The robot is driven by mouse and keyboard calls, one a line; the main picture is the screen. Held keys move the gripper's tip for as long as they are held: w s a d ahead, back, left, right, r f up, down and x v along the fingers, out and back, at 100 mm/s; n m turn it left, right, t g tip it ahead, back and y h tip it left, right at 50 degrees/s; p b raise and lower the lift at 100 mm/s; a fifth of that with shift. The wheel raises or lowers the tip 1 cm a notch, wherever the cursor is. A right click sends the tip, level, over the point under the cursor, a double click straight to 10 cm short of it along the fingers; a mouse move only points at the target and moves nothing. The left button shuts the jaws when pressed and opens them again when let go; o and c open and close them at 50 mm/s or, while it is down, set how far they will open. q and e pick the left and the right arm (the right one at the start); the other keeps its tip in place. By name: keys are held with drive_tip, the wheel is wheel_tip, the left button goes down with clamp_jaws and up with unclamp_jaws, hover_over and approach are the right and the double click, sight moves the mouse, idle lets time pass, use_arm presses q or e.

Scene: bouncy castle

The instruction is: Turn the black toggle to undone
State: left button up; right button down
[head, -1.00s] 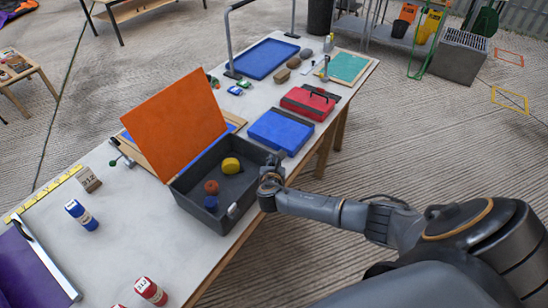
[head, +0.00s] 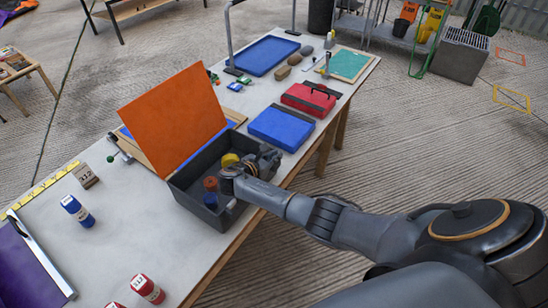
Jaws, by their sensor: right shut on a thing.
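A dark grey open case (head: 180,190) stands on the long table, with an orange panel (head: 175,118) raised behind it. In the case are a yellow piece (head: 229,160), a reddish-brown piece (head: 210,184) and a blue piece (head: 210,200). My left gripper is not in view.
A blue case (head: 280,129) and a red case (head: 308,98) lie to the right of the open case.

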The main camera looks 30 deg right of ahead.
drive_tip(key=shift+d, duration=0.1)
drive_tip(key=c, duration=1.4)
unclamp_jaws()
drive_tip(key=v, duration=1.2)
drive_tip(key=shift+f, duration=0.1)
drive_tip(key=shift+w, duration=0.1)
